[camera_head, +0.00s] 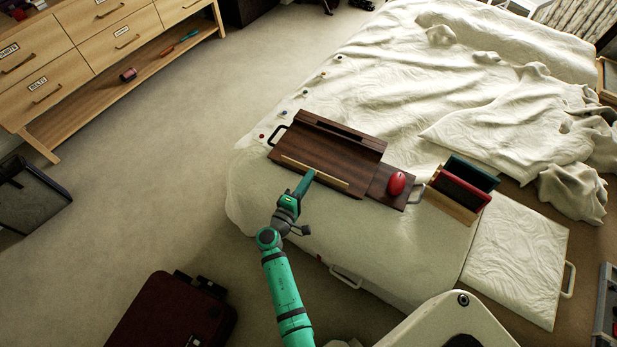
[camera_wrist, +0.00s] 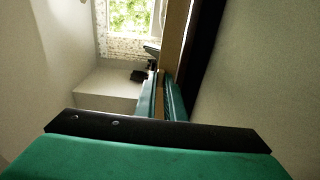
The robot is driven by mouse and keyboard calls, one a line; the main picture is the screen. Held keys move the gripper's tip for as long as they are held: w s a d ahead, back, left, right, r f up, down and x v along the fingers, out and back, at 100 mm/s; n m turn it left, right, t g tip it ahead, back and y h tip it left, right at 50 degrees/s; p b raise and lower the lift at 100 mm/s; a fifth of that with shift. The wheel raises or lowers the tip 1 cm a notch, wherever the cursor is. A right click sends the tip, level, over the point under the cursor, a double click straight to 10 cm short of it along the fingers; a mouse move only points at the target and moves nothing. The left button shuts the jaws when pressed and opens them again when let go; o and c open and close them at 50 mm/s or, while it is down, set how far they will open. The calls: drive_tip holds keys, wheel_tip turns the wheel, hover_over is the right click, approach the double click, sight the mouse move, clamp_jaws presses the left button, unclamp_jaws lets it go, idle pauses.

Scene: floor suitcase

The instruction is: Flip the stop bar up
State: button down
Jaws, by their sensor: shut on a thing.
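The stop bar (camera_head: 332,180) is a thin, pale wooden strip along the near edge of a dark brown wooden lap desk (camera_head: 325,150) on the bed. In the wrist view the stop bar (camera_wrist: 174,45) is a tan strip running away between my fingers, beside the dark edge of the board. My gripper (camera_head: 308,176) is at the middle of the bar. In the wrist view my gripper (camera_wrist: 163,95) has its two green fingers shut on the bar, one on each side. The bar's tilt is hard to tell, and my fingers hide part of it.
A red mouse (camera_head: 397,183) sits on the desk's right extension. A book holder (camera_head: 460,188) with red and green books stands to its right. A dark red suitcase (camera_head: 172,312) is on the floor at the lower left. Open floor lies left of the bed.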

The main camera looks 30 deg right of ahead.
drive_tip(key=shift+f+h, duration=0.15)
drive_tip(key=shift+h, duration=0.15)
idle(0.4)
drive_tip(key=c, duration=1.8)
unclamp_jaws()
drive_tip(key=shift+c, duration=0.2)
